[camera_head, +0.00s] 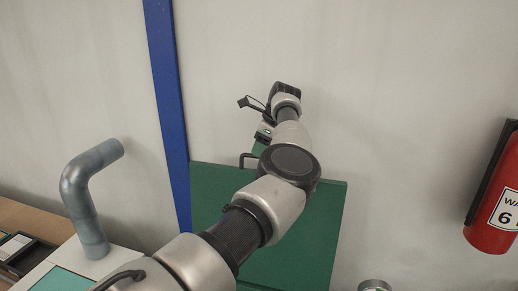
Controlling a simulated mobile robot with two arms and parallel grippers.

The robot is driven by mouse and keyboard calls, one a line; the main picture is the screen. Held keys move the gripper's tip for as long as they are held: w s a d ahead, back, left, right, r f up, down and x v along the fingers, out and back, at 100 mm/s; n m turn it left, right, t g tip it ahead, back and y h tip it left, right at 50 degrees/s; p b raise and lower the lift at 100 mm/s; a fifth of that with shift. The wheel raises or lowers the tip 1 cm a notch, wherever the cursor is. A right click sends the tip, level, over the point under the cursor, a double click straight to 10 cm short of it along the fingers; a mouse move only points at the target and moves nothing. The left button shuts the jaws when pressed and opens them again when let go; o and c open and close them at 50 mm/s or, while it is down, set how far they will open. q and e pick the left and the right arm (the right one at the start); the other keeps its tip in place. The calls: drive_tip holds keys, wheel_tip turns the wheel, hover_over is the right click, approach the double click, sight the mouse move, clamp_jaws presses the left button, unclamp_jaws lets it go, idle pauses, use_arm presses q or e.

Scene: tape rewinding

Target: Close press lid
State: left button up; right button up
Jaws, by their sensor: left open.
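The green press lid (325,215) stands raised as a flat panel in the middle, with a dark handle (248,157) at its top edge. My left arm reaches across it from the lower left and covers much of it. My left gripper (262,136) is small and partly hidden behind the wrist, just above and right of the handle. It is open; I cannot tell whether it touches the lid. The press body below is hidden. My right gripper is not in view.
A grey bent pipe (80,195) rises from a white surface at the left. A blue post (168,100) runs up the pale wall beside the lid. A red fire extinguisher (493,215) hangs at the right. The wall area between lid and extinguisher is clear.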

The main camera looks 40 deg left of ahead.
use_arm(q)
drive_tip(key=shift+x, duration=0.95)
drive_tip(key=shift+s, duration=0.1)
drive_tip(key=shift+c, duration=0.3)
clamp_jaws()
